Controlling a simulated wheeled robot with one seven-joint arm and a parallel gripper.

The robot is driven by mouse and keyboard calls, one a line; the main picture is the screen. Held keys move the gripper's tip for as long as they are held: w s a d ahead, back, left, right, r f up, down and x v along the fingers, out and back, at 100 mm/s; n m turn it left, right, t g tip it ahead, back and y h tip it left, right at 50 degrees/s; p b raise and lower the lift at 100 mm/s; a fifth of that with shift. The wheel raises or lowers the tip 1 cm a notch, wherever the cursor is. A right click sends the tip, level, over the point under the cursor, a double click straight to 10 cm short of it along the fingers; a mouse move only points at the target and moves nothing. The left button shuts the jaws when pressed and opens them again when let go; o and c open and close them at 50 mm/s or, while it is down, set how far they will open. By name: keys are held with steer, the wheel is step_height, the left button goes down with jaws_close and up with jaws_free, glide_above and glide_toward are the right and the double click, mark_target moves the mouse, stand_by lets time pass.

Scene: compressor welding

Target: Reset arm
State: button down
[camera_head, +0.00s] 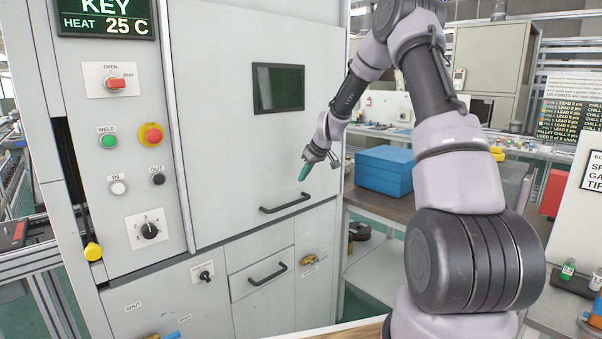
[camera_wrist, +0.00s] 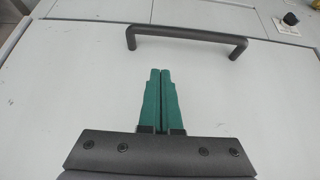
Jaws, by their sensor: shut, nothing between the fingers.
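My gripper (camera_head: 304,172) has green fingers and hangs at the end of my arm in front of the large grey cabinet door (camera_head: 225,110). In the wrist view my gripper (camera_wrist: 160,75) is shut, its two green fingers side by side with nothing between them. A dark bar handle (camera_wrist: 187,34) lies just beyond the fingertips in the wrist view, apart from them. In the head view, the door's dark handle (camera_head: 286,203) is below and left of the fingertips.
The control panel with red, green and yellow buttons (camera_head: 151,135) is at the left. A drawer handle (camera_head: 268,274) sits below the door. A blue box (camera_head: 384,171) stands on a bench behind my arm. A sign board (camera_head: 592,180) is at the far right.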

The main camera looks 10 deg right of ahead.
steer(key=s+r+m+h, duration=0.1)
steer(key=s+r+m, duration=0.3)
steer(key=s+r, duration=1.7)
steer(key=s+r+m, duration=0.1)
steer(key=s+m, duration=0.2)
steer(key=s, duration=0.8)
steer(key=s+d+r+m+t, duration=0.1)
steer(key=s+r+m, duration=0.1)
steer(key=s, duration=0.9)
steer(key=shift+r+m, duration=0.3)
steer(key=shift+m, duration=0.3)
steer(key=shift+s, duration=0.1)
